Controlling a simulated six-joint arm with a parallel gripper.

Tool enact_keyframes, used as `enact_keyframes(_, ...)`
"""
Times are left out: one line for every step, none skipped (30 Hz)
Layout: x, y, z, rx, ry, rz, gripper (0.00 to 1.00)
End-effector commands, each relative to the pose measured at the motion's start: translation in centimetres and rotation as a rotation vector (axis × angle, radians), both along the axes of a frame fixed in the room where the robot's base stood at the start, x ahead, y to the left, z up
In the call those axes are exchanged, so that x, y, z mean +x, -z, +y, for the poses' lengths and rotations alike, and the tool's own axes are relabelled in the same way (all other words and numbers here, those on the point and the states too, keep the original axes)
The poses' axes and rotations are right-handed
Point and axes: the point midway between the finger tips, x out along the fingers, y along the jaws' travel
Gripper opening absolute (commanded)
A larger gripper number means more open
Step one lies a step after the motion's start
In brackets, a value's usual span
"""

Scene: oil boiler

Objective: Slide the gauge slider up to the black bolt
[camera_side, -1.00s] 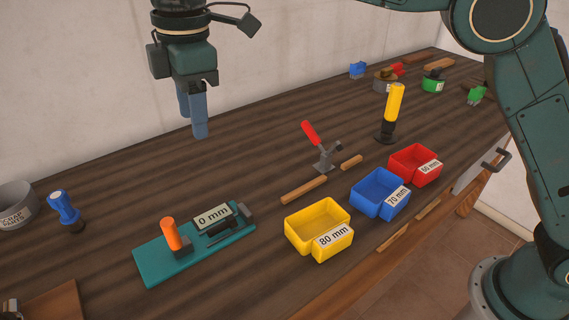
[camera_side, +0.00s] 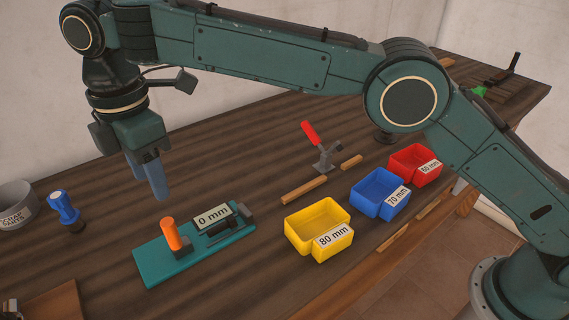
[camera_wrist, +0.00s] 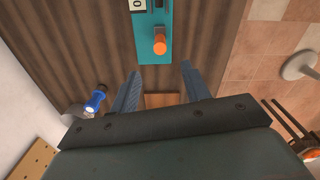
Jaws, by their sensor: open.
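The gauge slider, with an upright orange handle (camera_side: 171,234) on a dark block, stands on the teal gauge base (camera_side: 165,268). The gauge display (camera_side: 212,217) reads 0 mm. My gripper (camera_side: 160,195) is open and empty, above and behind the orange handle in the side view, apart from it. In the wrist view the orange handle (camera_wrist: 160,45) lies beyond the fingertips (camera_wrist: 158,68), roughly centred between them. A black bolt cannot be made out clearly; a dark block (camera_side: 244,212) sits at the base's right end.
Yellow (camera_side: 300,245), blue (camera_side: 365,202) and red (camera_side: 402,172) bins stand to the right. A blue-handled tool (camera_side: 65,210) and a grey scrap cup (camera_side: 18,205) stand at left.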

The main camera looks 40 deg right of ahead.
Motion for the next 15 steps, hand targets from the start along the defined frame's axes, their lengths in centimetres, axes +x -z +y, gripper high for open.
enact_keyframes(0.0,0.3,0.0,-0.001,0.000,0.001,0.47)
enact_keyframes(0.0,0.4,0.0,-0.001,0.000,0.002,0.47)
enact_keyframes(0.0,0.7,0.0,-0.001,0.000,0.002,0.47)
enact_keyframes(0.0,0.9,0.0,-0.001,0.000,0.001,0.47)
enact_keyframes(0.0,1.1,0.0,-0.001,0.001,0.002,0.47)
enact_keyframes(0.0,1.5,-0.1,-0.003,0.001,0.003,0.47)
enact_keyframes(0.0,1.7,-0.1,-0.001,0.001,0.002,0.47)
enact_keyframes(0.0,2.0,-0.1,-0.001,0.001,0.002,0.47)
enact_keyframes(-0.1,2.4,-0.1,-0.001,0.001,0.002,0.47)
enact_keyframes(0.0,2.8,-0.1,-0.001,0.001,0.002,0.47)
enact_keyframes(-0.1,3.2,-0.1,-0.003,0.001,0.003,0.47)
enact_keyframes(0.0,3.6,-0.1,-0.001,0.001,0.002,0.47)
enact_keyframes(-0.1,4.0,-0.1,-0.003,0.001,0.003,0.47)
enact_keyframes(0.0,4.4,-0.1,-0.002,0.001,0.003,0.47)
enact_keyframes(-0.1,4.9,-0.1,-0.002,0.001,0.003,0.47)
